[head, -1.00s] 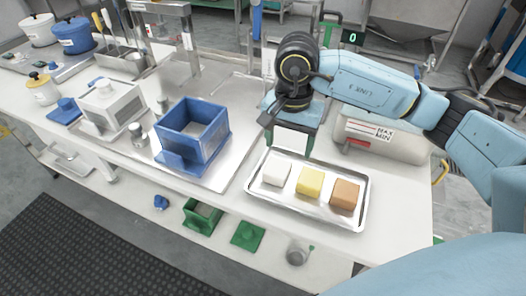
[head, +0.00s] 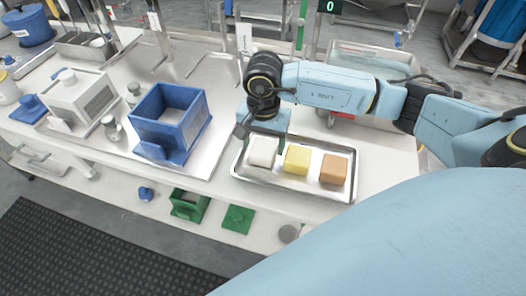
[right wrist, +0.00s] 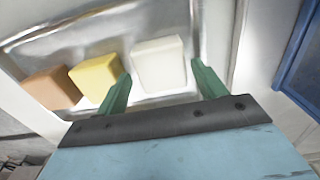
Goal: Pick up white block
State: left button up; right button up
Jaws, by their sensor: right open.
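The white block (head: 262,152) sits at the left end of a metal tray (head: 310,196), beside a yellow block (head: 297,160) and a brown block (head: 333,170). My right gripper (head: 264,140) is open over the white block, and its body hides part of the block's back. In the right wrist view the white block (right wrist: 160,64) lies just beyond and between the two green fingers (right wrist: 160,88). I cannot see that the fingers touch it. The left gripper does not show.
A blue open box (head: 170,122) stands left of the tray on a metal sheet. A grey-white box (head: 77,98) stands farther left. A narrow strip of white table is free in front of the tray.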

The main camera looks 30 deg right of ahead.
aim_at(263, 147)
notch_tip(263, 147, down, 3)
jog(key=shift+f, duration=0.1)
jog(key=shift+c, duration=1.1)
jog(key=c, duration=0.5)
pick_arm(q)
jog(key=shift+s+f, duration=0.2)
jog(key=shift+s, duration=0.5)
pick_arm(e)
jog(key=shift+c, duration=0.6)
